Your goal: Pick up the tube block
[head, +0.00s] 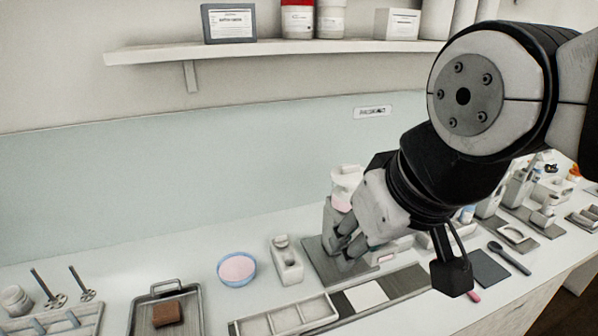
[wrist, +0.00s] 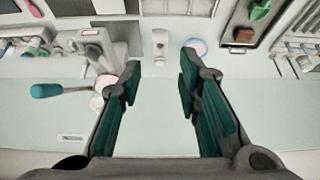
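A small white block (head: 286,262) with a rounded top and a recess in its front stands on the counter, and I take it to be the tube block. It also shows in the wrist view (wrist: 160,46), upright at the top middle. My gripper (wrist: 158,78) is open and empty, with its teal-padded fingers wide apart. In the wrist view the block lies beyond the fingertips, between their lines and touching neither. In the head view my gripper (head: 348,250) is right of the block, over a grey plate, and partly hides a machine there.
A blue-rimmed bowl (head: 237,269) with pink contents stands left of the block. A metal tray (head: 190,318) holds a brown piece. A pale compartment tray (head: 285,318) lies in front. The grey-based machine (wrist: 105,45) stands close to one finger. A shelf (head: 270,48) hangs above.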

